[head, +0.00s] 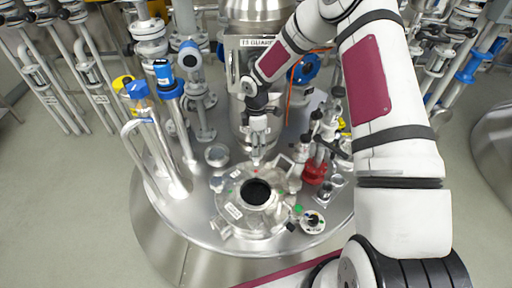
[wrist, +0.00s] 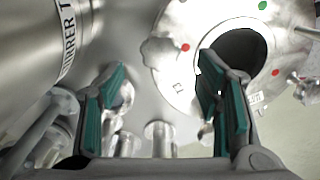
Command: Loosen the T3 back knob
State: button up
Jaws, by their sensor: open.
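The T3 tank's round metal port (head: 232,213) with a dark opening is on the tank top in the head view. Clamp-like metal fittings and coloured dots surround it. In the wrist view its flange (wrist: 180,110) bears a T3 mark and red and green dots. A lumpy metal piece (wrist: 158,52) sits at the flange's left edge; I cannot tell whether it is the back knob. My gripper (head: 257,158) points down at the back of the port. In the wrist view my gripper (wrist: 162,72) has its green-padded fingers apart, with nothing between them.
A stirrer column (head: 243,110) stands close behind my gripper, and shows at left in the wrist view. Blue-capped pipes (head: 170,85) rise at left. A red valve (head: 315,172) and several fittings stand to the right. The tank's front rim (head: 200,255) is clear.

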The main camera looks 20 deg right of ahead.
jog(key=shift+f+b, duration=0.35)
jog(key=shift+f, duration=0.7)
jog(key=m, duration=0.2)
jog(key=shift+r+m+b, duration=0.15)
jog(key=shift+m+b, duration=0.25)
jog(key=m+b, duration=0.1)
jog(key=m, duration=0.2)
jog(key=m+b, duration=0.1)
jog(key=m, duration=0.5)
jog(key=m+b, duration=0.2)
jog(key=m, duration=0.5)
jog(key=m+b, duration=0.1)
jog(key=m, duration=0.2)
jog(key=m+b, duration=0.1)
jog(key=m, duration=0.3)
jog(key=shift+m+b, duration=0.3)
jog(key=shift+b, duration=0.1)
jog(key=m+b, duration=0.2)
jog(key=m, duration=0.4)
jog(key=shift+a, duration=0.1)
jog(key=m, duration=0.5)
jog(key=m+p, duration=0.2)
jog(key=m, duration=0.2)
jog(key=shift+r+m, duration=0.15)
jog(key=shift+m, duration=0.25)
jog(key=m+p, duration=0.2)
jog(key=m, duration=0.3)
jog(key=shift+p, duration=0.4)
notch_tip(320, 180, down, 6)
jog(key=b, duration=0.3)
